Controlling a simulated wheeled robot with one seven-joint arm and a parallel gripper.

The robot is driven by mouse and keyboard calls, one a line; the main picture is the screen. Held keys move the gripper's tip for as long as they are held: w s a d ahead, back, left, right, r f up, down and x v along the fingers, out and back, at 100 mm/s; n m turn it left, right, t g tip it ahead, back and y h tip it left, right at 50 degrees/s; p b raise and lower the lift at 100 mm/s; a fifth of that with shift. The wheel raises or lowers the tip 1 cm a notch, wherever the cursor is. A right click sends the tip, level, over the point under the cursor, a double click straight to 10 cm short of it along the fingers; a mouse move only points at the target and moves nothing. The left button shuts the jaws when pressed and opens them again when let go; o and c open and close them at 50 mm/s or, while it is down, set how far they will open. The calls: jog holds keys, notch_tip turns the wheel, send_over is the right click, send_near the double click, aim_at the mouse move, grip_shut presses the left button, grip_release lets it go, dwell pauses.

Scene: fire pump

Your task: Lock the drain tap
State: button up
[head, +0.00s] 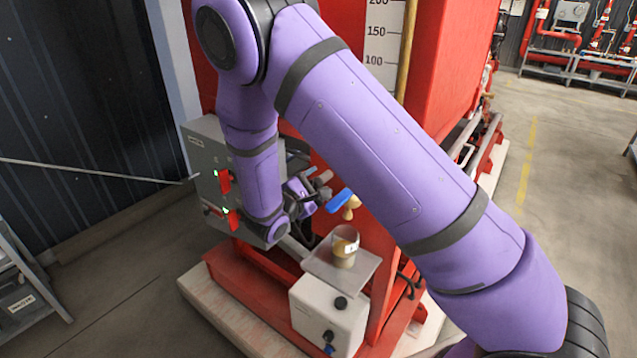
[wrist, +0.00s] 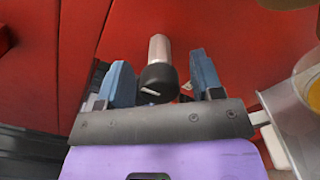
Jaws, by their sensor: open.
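In the head view, a brass tap (head: 351,208) with a blue lever (head: 339,200) is on the red frame, just right of my gripper (head: 318,187). It appears to be the drain tap. In the wrist view, my gripper (wrist: 160,78) is open, with a blue-grey finger on each side. Between the fingers is a short silver rod (wrist: 159,48) with a black rounded end (wrist: 158,83). Gaps show on both sides of it, so the fingers appear not to grip it. I cannot tell whether this rod belongs to the tap.
A glass cup (head: 345,246) stands on a metal plate (head: 318,267) above a white box (head: 327,312), below the tap. A grey control box (head: 203,160) with red switches is left of my arm. A red tank (head: 447,70) rises behind. Open floor lies right.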

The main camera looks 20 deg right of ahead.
jog(key=v, duration=1)
